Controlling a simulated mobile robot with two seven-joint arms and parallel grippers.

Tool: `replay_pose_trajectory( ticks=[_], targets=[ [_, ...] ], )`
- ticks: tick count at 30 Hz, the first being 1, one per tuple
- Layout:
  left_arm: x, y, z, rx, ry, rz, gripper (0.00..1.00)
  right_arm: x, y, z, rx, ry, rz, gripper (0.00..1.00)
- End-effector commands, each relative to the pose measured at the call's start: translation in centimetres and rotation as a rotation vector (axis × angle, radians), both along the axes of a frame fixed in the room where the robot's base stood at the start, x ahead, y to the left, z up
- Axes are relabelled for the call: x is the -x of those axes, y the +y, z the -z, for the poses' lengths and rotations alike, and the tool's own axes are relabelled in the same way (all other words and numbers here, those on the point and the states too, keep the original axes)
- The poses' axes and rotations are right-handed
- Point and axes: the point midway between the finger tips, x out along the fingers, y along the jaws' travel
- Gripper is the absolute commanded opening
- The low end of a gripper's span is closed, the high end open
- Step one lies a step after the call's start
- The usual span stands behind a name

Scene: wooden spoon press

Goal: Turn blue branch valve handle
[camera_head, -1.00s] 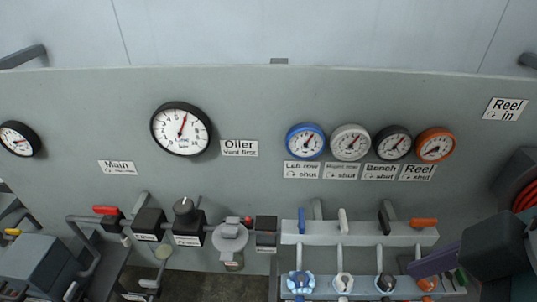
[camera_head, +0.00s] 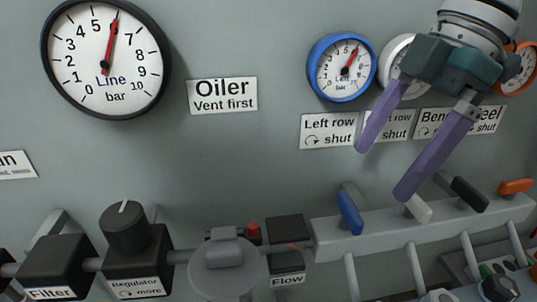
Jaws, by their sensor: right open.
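The blue branch valve handle (camera_head: 350,212) stands at the left end of the grey manifold (camera_head: 330,240), tilted a little. The blue-rimmed gauge (camera_head: 341,67) and the "Left row" sign (camera_head: 328,131) are on the panel above it. My right gripper (camera_head: 382,171) comes in from the upper right with two purple fingers spread apart and nothing between them. Its fingertips are above and to the right of the blue handle, apart from it in the picture. It partly hides the white gauge, the black gauge and their signs. My left gripper is out of view.
White (camera_head: 418,208), black (camera_head: 469,194) and orange (camera_head: 515,186) handles stand along the manifold to the right of the blue one. The regulator (camera_head: 126,228), filter (camera_head: 68,267) and oiler (camera_head: 222,262) are at the lower left.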

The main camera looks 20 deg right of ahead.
Motion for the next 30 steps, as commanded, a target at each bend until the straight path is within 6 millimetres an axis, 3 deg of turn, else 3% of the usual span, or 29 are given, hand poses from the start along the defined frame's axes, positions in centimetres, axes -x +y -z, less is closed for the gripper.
replay_pose_trajectory(
  ticks=[10, 22, 30],
  targets=[
    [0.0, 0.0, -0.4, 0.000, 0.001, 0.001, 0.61, -0.5, 2.3, 5.5, -0.001, 0.002, 0.000, 1.00],
    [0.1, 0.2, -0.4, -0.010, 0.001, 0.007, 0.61, -0.6, 2.6, 6.4, 0.000, 0.000, 0.000, 1.00],
    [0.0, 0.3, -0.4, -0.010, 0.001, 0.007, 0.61, -0.6, 2.6, 6.4, 0.000, 0.000, 0.000, 0.70]
  ],
)
